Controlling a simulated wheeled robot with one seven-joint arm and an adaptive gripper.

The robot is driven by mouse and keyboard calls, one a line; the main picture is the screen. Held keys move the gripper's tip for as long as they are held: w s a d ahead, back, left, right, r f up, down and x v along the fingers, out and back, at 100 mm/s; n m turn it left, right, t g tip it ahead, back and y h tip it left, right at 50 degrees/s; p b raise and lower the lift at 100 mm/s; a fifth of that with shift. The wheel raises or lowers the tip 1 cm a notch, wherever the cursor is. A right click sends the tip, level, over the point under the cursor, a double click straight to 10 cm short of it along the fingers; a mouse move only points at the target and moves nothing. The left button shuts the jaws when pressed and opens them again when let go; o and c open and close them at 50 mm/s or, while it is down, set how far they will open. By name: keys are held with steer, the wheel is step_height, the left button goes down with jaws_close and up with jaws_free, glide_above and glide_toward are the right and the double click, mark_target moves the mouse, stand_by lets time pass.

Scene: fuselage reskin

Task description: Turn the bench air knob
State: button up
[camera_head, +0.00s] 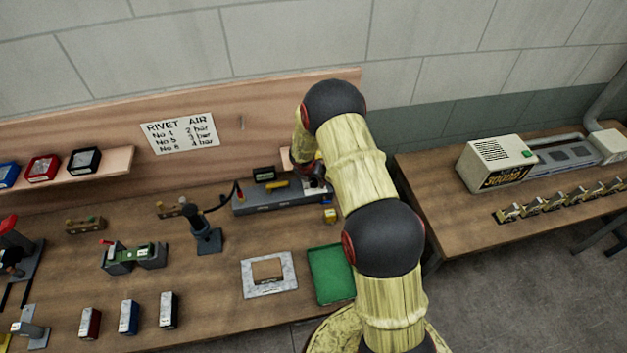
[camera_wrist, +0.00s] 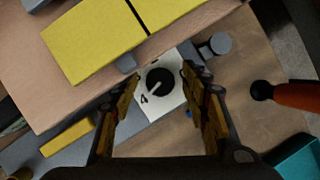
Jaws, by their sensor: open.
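The air knob (camera_wrist: 159,81) is a round black dial with a pale pointer line, on a white plate (camera_wrist: 172,105) in the wrist view. A figure 4 shows at the plate's lower left, and the line slants roughly that way. My gripper (camera_wrist: 163,79) is open, one finger on each side of the knob. I cannot tell whether the fingers touch it. In the head view my gripper (camera_head: 308,172) is over the right end of the grey bench unit (camera_head: 254,204), and the knob is mostly hidden there.
A wall sign (camera_head: 180,132) lists rivet air: No 4 2 bar, No 5 3 bar, No 6 4 bar. A green tray (camera_head: 330,274) and a grey frame (camera_head: 269,289) lie in front. In the wrist view, a yellow-topped shelf (camera_wrist: 100,40) is close and an orange-handled tool (camera_wrist: 295,95) is right.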

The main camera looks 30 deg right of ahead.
steer(key=v, duration=1.2)
steer(key=shift+w, duration=0.1)
